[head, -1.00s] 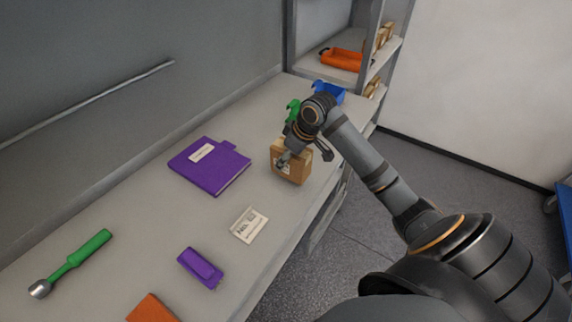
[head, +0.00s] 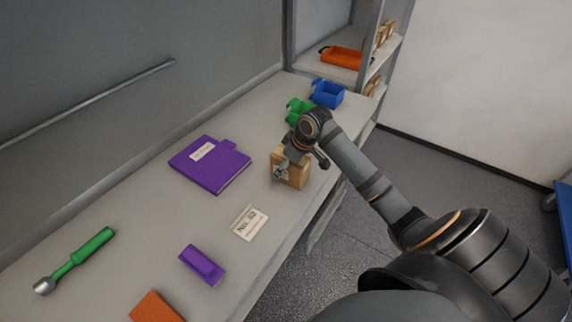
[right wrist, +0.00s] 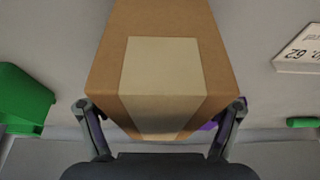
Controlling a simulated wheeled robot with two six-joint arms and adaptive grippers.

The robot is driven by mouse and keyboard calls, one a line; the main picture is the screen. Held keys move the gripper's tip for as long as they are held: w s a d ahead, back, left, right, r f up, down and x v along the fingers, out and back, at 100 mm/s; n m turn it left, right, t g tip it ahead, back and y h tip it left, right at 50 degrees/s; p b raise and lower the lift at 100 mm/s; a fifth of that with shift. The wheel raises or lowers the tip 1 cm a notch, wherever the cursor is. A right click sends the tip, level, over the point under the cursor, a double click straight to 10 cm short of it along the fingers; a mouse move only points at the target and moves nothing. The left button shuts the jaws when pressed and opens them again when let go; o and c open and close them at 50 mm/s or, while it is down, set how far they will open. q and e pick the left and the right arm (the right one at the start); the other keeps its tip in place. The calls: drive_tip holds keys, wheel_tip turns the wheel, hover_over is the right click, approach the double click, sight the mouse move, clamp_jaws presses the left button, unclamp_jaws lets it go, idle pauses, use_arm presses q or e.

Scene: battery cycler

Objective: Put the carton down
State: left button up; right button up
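The brown carton (head: 292,173) is at the bench's right edge, beyond the white number card. It is upright and seems to be at or just above the bench top; I cannot tell whether it touches. My right gripper (head: 300,165) comes in from above with one finger on each side of it. In the right wrist view the carton (right wrist: 165,65), with a pale tape or label strip, fills the space between the fingers of the gripper (right wrist: 162,118), which look closed against its sides. My left gripper is not in view.
On the bench (head: 130,240) lie a purple book (head: 210,168), a white number card (head: 249,223), a purple object (head: 202,265), an orange item (head: 157,307) and a green-handled tool (head: 75,260). Green (head: 298,108) and blue bins (head: 328,94) stand beyond the carton.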

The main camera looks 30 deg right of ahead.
drive_tip(key=v, duration=1)
drive_tip(key=shift+s+d+r, duration=0.15)
drive_tip(key=shift+r, duration=0.15)
drive_tip(key=shift+v, duration=0.8)
